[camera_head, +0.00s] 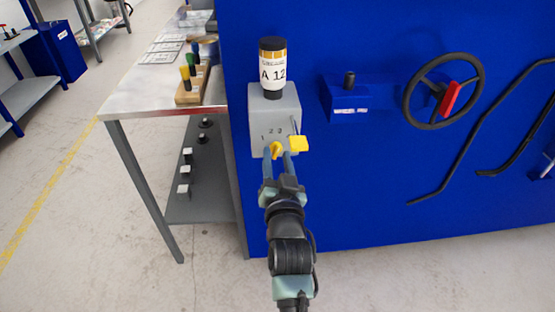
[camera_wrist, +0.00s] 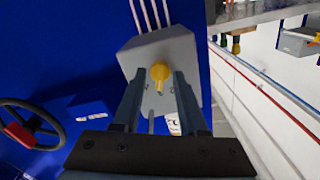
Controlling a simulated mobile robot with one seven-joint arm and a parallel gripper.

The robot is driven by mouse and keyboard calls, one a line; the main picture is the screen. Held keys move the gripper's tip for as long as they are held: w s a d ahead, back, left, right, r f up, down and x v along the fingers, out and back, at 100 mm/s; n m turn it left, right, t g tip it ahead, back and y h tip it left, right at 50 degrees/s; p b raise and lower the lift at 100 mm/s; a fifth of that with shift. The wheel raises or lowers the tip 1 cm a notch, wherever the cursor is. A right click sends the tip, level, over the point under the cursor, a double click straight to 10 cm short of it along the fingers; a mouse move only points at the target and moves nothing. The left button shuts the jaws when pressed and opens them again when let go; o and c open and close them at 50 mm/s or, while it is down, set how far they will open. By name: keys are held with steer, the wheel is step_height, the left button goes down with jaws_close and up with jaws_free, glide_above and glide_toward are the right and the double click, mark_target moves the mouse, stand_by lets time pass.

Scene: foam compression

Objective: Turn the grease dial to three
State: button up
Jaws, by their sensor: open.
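The yellow grease dial (camera_head: 275,148) is on the front of a grey box (camera_head: 261,105) mounted on the blue machine. Small numbers are printed above the dial; the last is hard to read. In the wrist view the dial (camera_wrist: 159,73) shows as a round yellow knob with a short pointer toward the picture's bottom; the number it points at cannot be told. My gripper (camera_head: 280,154) is open at the box, its fingers to either side of the dial. In the wrist view my gripper (camera_wrist: 157,82) shows a gap between each finger and the knob.
A yellow block (camera_head: 298,143) is right of the dial, close to a finger. A labelled grease cartridge (camera_head: 272,68) stands on the box. A black handwheel (camera_head: 443,91) is to the right. A metal workbench (camera_head: 140,98) stands left; floor is clear in front.

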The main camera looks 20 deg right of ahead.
steer(key=shift+s, duration=0.1)
steer(key=p+v, duration=0.2)
steer(key=v, duration=1)
steer(key=shift+s, duration=0.4)
steer(key=shift+a, duration=0.15)
steer(key=w+a+r+n+t+y, duration=0.1)
steer(key=w+a+r+n+t, duration=0.2)
steer(key=r, duration=1)
steer(key=a+r+n+t+y, duration=0.15)
steer(key=a+r, duration=0.35)
steer(key=r, duration=0.9)
steer(key=s+a+r+n+t+y, duration=0.1)
steer(key=s+a+r+t, duration=0.1)
steer(key=s+r, duration=0.35)
steer(key=s+a+r+n+t+y, duration=0.1)
steer(key=s+a+r+t, duration=0.15)
steer(key=r, duration=0.65)
steer(key=s+a+r+n+t+y, duration=0.1)
steer(key=s+a+r, duration=0.1)
steer(key=s+r, duration=0.35)
step_height(320, 180, up, 22)
steer(key=w+p, duration=0.2)
steer(key=p, duration=1.9)
steer(key=shift+w+r+p, duration=0.2)
steer(key=shift+w+p, duration=0.05)
steer(key=shift+p, duration=0.1)
